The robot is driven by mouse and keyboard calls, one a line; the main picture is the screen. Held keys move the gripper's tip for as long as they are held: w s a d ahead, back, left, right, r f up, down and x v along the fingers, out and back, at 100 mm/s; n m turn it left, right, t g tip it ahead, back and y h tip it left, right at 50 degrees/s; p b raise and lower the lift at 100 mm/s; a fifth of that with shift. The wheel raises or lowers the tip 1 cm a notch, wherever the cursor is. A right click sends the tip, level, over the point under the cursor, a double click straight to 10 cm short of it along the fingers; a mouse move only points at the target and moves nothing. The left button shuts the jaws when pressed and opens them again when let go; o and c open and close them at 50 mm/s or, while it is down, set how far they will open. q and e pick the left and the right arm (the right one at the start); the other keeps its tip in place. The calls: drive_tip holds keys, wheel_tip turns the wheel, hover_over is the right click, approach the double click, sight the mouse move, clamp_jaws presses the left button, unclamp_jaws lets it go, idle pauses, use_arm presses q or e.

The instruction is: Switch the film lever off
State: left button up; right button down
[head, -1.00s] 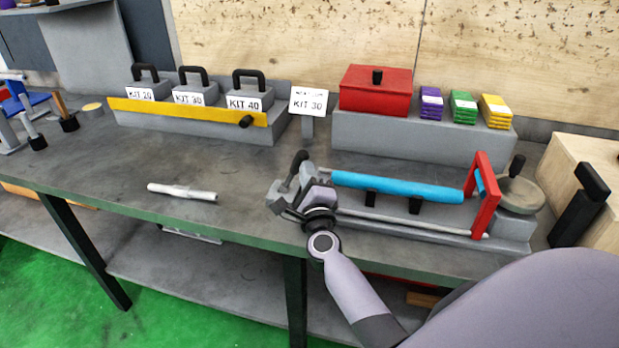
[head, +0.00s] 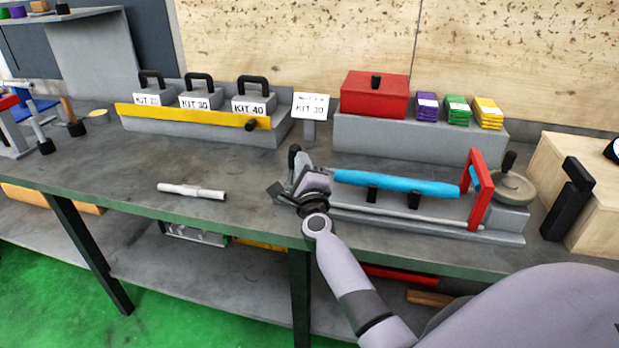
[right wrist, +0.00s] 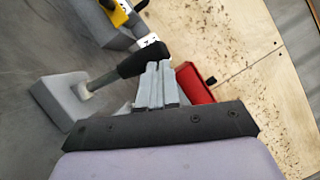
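The film lever, with its black handle (head: 294,156), stands at the left end of the grey machine base (head: 375,226) in the head view. It is nearly upright there and partly hidden by my right gripper (head: 288,190). In the right wrist view the lever's black handle (right wrist: 143,60) rises on a pale shaft from a grey block (right wrist: 58,100). My right gripper's fingers (right wrist: 157,82) are together with nothing visible between them. They are close beside the handle; I cannot tell whether they touch it. My left gripper is not in view.
A blue cylinder (head: 400,183) and a red frame (head: 478,190) are right of my gripper, with a handwheel (head: 512,187) beyond. A pale cylindrical part (head: 191,191) lies on the bench. Kit boxes (head: 196,97) and a red box (head: 374,94) are behind.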

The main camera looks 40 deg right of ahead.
drive_tip(key=shift+w+a+r, duration=0.25)
drive_tip(key=shift+w+a, duration=0.15)
drive_tip(key=shift+w, duration=0.1)
drive_tip(key=shift+w+a+r, duration=0.25)
drive_tip(key=shift+w+a, duration=0.15)
drive_tip(key=shift+w, duration=0.1)
use_arm(q)
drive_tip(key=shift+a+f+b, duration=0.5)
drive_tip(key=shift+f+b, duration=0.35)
drive_tip(key=shift+b, duration=0.05)
use_arm(e)
drive_tip(key=shift+w+a, duration=1.25)
drive_tip(key=shift+w, duration=0.3)
drive_tip(key=shift+a, duration=0.1)
